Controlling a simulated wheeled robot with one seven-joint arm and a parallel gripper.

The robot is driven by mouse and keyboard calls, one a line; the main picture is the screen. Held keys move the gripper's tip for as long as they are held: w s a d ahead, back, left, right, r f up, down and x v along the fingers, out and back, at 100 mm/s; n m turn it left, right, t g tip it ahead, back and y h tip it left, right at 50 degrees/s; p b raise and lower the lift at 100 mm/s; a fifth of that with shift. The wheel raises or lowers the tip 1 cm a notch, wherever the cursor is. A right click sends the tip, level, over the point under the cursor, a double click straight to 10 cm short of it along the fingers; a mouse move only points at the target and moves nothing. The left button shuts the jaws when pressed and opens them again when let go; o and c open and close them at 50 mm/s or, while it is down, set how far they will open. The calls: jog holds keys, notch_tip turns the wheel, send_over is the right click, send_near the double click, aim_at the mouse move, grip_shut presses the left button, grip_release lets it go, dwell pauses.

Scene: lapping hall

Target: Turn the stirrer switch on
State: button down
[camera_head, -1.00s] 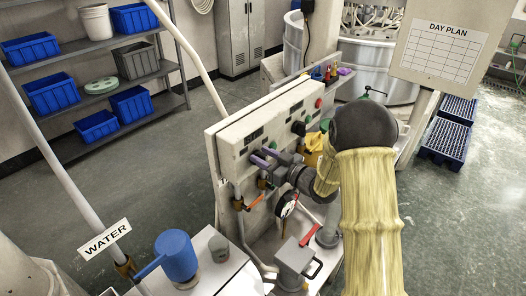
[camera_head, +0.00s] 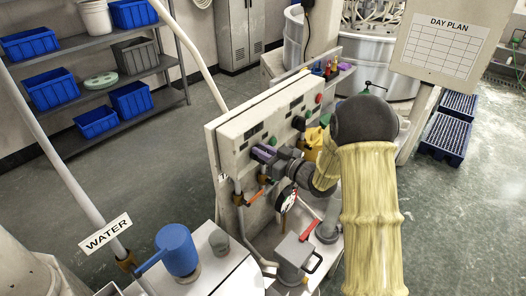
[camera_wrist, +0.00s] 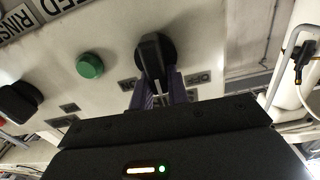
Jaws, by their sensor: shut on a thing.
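My gripper (camera_head: 262,153) is at the left part of the pale control panel (camera_head: 228,150), its purple fingers against the panel face. In the wrist view the fingers (camera_wrist: 163,92) are shut on a black rotary knob (camera_wrist: 152,55), which sticks out of the panel. The knob's grip points toward the gripper, between two small dark labels. In the head view my gripper hides this knob.
A green button (camera_wrist: 90,65) and a second black knob (camera_wrist: 18,103) sit left of the held knob in the wrist view. Below the panel are a gauge (camera_head: 287,198), pipes and a red-handled valve (camera_head: 310,229). A blue jug (camera_head: 178,250) stands at front left.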

jog(key=m, duration=0.5)
jog(key=w+d+m+p, duration=0.1)
jog(key=m, duration=0.2)
jog(key=shift+w+f+m, duration=0.1)
jog(key=shift+f+m, duration=0.15)
jog(key=shift+m, duration=0.05)
jog(key=shift+w+d+f+m+p, duration=0.15)
jog(key=shift+m+p, duration=0.1)
jog(key=shift+m, duration=0.45)
jog(key=shift+s+a+f+m+p, duration=0.1)
jog(key=shift+m+p, duration=0.15)
jog(key=shift+m, duration=0.45)
jog(key=c, duration=1.4)
grip_release()
jog(key=shift+o, duration=0.2)
jog(key=shift+d+f, duration=0.1)
jog(key=shift+d, duration=0.05)
